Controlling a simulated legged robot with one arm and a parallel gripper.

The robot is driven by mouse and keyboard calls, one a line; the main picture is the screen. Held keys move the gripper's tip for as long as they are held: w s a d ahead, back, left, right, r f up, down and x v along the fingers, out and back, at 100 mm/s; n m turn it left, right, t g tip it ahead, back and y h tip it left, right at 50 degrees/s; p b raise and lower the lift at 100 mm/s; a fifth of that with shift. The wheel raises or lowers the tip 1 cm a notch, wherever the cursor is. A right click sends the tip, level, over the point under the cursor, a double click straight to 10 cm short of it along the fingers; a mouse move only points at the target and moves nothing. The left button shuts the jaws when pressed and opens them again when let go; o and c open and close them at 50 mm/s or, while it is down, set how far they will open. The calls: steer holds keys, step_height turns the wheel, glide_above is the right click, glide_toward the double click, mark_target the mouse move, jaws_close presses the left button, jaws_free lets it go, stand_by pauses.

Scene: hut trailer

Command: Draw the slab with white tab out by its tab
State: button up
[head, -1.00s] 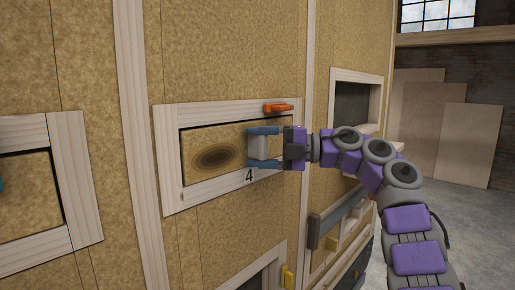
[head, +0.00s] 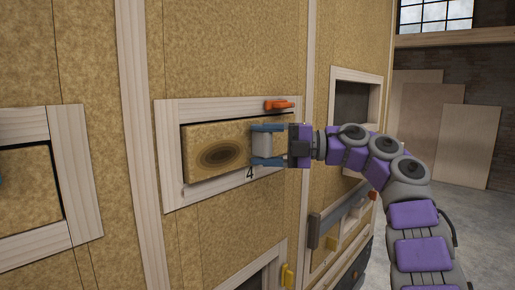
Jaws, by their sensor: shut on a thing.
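The slab (head: 219,153) is a tan board with a dark oval knot, set in a pale wooden frame (head: 172,188) marked 4. Its white tab (head: 262,144) is at its right end. My gripper (head: 266,145) is shut on the white tab, with one blue finger above it and one below. The slab stands slightly proud of the frame, and its left and lower edges show. The slab's back is hidden in the opening.
An orange latch (head: 278,104) sits on the frame's top right. Another framed panel (head: 28,191) is at the left. An open framed niche (head: 355,105) is right of my gripper. Boards (head: 467,145) lean on the far wall, with open floor before them.

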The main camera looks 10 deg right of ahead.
steer(key=s+d+b, duration=0.3)
steer(key=s+d, duration=0.1)
steer(key=s, duration=0.1)
steer(key=shift+d, duration=0.2)
stand_by(1.2)
steer(key=shift+s, duration=0.1)
steer(key=shift+s+d+b, duration=0.35)
steer(key=shift+s+d, duration=0.2)
steer(key=shift+s, duration=0.25)
steer(key=shift+s+d+b, duration=0.4)
steer(key=shift+s+d, duration=0.2)
steer(key=shift+s, duration=0.2)
steer(key=shift+s+d+b, duration=0.35)
steer(key=shift+s+d, duration=0.2)
steer(key=shift+s, duration=0.25)
